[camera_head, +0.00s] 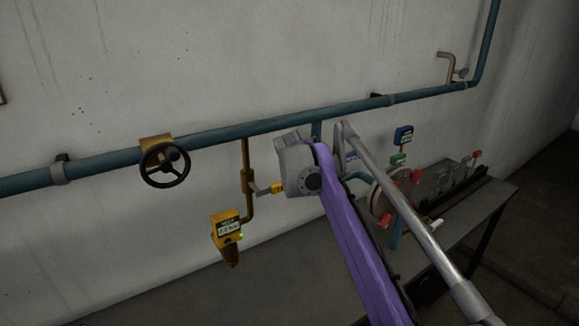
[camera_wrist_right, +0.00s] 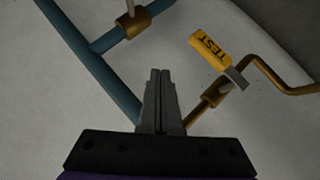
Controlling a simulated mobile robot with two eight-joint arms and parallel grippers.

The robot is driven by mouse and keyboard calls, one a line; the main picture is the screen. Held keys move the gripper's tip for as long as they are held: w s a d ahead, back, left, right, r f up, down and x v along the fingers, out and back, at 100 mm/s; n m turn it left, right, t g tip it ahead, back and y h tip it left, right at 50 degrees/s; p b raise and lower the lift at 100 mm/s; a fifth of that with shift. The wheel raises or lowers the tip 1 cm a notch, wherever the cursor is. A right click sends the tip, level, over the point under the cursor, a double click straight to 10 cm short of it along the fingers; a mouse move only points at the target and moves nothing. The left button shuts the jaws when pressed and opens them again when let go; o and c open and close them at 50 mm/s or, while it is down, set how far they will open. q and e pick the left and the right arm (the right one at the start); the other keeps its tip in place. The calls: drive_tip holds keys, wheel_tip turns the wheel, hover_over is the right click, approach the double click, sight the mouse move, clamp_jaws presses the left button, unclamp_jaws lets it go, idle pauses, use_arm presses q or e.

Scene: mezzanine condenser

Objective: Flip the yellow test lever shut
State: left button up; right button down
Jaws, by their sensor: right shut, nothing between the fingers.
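The yellow test lever (camera_wrist_right: 209,49), marked TEST, is at the upper right of the right wrist view. It joins a grey metal piece (camera_wrist_right: 235,79) on a brass pipe valve. In the head view the lever (camera_head: 278,188) shows as a small yellow end left of my right wrist, with the brass pipe (camera_head: 247,165) beside it. My right gripper (camera_wrist_right: 159,74) is shut and empty, its fingertips apart from the lever, to its left in the wrist view. In the head view my wrist housing hides the fingers. My left gripper is not in view.
A teal pipe (camera_head: 216,134) runs along the wall, with a black handwheel (camera_head: 164,165) on it. A yellow meter box (camera_head: 228,226) with a green light hangs below the brass pipe. A bench (camera_head: 485,208) with red-handled fittings is at the right. The floor at lower left is clear.

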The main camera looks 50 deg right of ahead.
drive_tip(key=s+r, duration=0.2)
drive_tip(key=s, duration=0.1)
drive_tip(key=shift+a+r, duration=0.3)
drive_tip(key=shift+r, duration=0.1)
drive_tip(key=shift+s, duration=0.15)
drive_tip(key=s+a+f+m+y, duration=0.1)
drive_tip(key=s+a+f+y, duration=0.25)
drive_tip(key=a+f, duration=0.95)
drive_tip(key=s+a+f+y, duration=0.4)
drive_tip(key=a+f, duration=0.6)
drive_tip(key=a, duration=0.7)
drive_tip(key=s+a+f+g+y, duration=0.1)
drive_tip(key=s+a+f, duration=0.7)
drive_tip(key=s+f, duration=0.1)
drive_tip(key=shift+s+f+g, duration=0.25)
drive_tip(key=shift+f+g, duration=0.05)
drive_tip(key=shift+g, duration=0.1)
